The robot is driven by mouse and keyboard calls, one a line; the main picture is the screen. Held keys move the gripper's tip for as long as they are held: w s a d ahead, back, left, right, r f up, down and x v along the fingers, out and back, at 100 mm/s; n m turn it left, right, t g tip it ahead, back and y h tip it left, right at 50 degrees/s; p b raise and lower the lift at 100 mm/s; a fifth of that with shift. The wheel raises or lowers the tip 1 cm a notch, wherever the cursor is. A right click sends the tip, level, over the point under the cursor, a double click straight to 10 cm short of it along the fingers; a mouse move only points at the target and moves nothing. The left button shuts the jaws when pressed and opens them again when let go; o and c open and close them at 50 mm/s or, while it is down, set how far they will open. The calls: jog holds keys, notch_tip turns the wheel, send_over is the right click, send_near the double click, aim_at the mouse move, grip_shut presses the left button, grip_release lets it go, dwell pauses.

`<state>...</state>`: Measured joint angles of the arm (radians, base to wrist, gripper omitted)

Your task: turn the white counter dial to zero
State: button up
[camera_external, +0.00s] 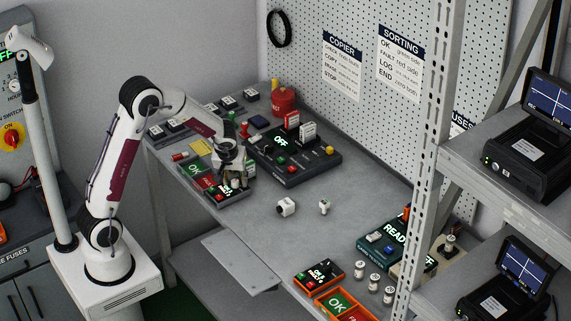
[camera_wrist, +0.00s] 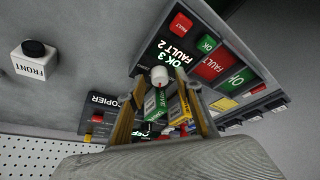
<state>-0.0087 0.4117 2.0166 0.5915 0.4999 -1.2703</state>
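The counter panel (camera_external: 222,195) is a dark box near the table's left edge. In the wrist view its display (camera_wrist: 172,58) reads "OK 3" and "FAULT 2" in lit letters. The white dial (camera_wrist: 160,77) is a small round knob at the panel's edge. My gripper (camera_external: 234,176) points down over the panel. In the wrist view my gripper (camera_wrist: 155,88) has its two tan fingers apart, with the dial just beyond and between their tips; contact cannot be told. Green, yellow and white labelled pieces (camera_wrist: 157,103) show between the fingers; whether they are behind is unclear.
A black copier box (camera_external: 290,165) with buttons and upright modules stands behind the counter. A red canister (camera_external: 284,100) stands at the back.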

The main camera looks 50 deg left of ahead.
grip_shut()
jog(key=shift+s+a+m+t+h, duration=0.1)
jog(key=shift+m+t+h, duration=0.3)
jog(key=shift+m, duration=0.95)
jog(key=shift+m+t+h, duration=0.2)
jog(key=shift+m+h, duration=0.3)
jog(key=shift+m, duration=0.85)
jog(key=shift+a+m+h, duration=0.1)
jog(key=shift+m+h, duration=0.4)
jog(key=shift+m, duration=0.85)
jog(key=shift+a+m+h, duration=0.1)
jog(key=shift+m+h, duration=0.4)
jog(key=shift+m, duration=0.85)
grip_release()
jog(key=shift+r, duration=0.15)
